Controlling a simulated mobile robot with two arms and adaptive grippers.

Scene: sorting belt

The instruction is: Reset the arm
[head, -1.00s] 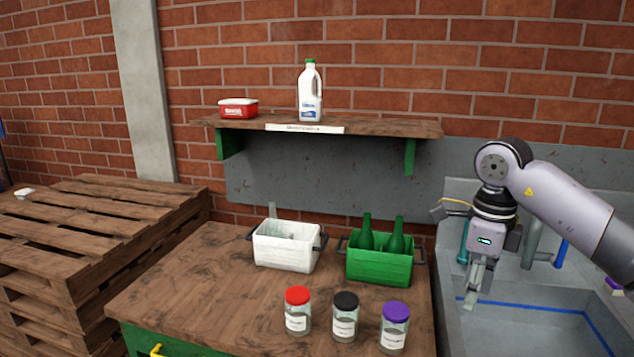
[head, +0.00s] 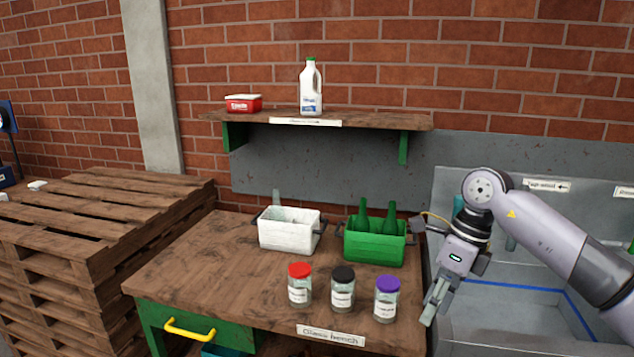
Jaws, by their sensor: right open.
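My right arm comes in from the right edge. Its gripper (head: 432,312) hangs pointing down, just right of the bench's right edge and the purple-lidded jar (head: 387,299). Its jaws are open and I see nothing between them. It is apart from the jars. My left gripper is not in view.
On the wooden bench (head: 215,262) stand a white crate (head: 287,232), a green crate (head: 373,246) with green bottles, a red-lidded jar (head: 299,285) and a black-lidded jar (head: 342,289). A shelf (head: 240,117) holds a milk jug (head: 310,92) and red tub (head: 243,103). Pallets (head: 100,225) stand left; a grey basin (head: 510,300) right.

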